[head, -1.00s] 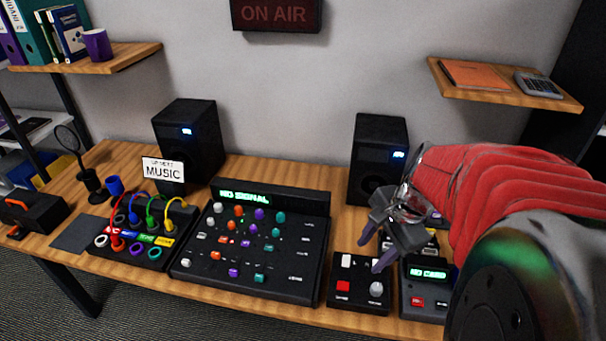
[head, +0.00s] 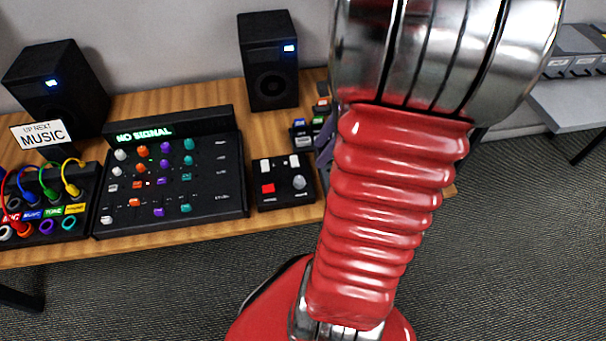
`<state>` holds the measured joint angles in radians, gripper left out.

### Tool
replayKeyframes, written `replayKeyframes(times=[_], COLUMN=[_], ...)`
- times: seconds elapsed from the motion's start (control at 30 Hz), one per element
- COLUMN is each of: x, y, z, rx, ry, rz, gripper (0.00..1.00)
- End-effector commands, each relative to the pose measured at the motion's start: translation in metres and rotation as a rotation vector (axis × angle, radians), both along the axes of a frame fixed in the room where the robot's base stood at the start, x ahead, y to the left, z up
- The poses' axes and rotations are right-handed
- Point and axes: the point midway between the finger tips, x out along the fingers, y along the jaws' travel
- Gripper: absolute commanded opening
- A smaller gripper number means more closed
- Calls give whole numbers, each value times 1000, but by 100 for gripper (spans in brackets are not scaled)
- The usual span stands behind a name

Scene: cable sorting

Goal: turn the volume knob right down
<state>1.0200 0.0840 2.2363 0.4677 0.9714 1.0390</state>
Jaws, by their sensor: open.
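A small black control box (head: 285,200) sits on the wooden desk, right of the big mixer. My gripper (head: 325,150) shows only as a dark purple finger just right of the box, apart from the knob. My own red arm hides the rest of it. It is open, and I see nothing held.
The black mixer (head: 225,213) with several coloured knobs reads NO SIGNAL. A patch panel (head: 62,230) with coloured cables stands at the left. Two speakers (head: 270,60) (head: 58,92) stand behind. My arm hides the desk's right part. Carpet lies in front.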

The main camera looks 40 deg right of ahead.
Motion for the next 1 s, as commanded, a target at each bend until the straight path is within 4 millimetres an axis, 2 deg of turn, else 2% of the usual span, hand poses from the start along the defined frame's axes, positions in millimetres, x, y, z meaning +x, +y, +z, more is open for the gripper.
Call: replayKeyframes(times=[0.17,0.7,1.0], x=[3,24,34], y=[5,26,35], z=[-13,-86,-118], rx=[3,3,2], ry=[2,3,2], rz=[2,3,1], gripper=[44,44,44])
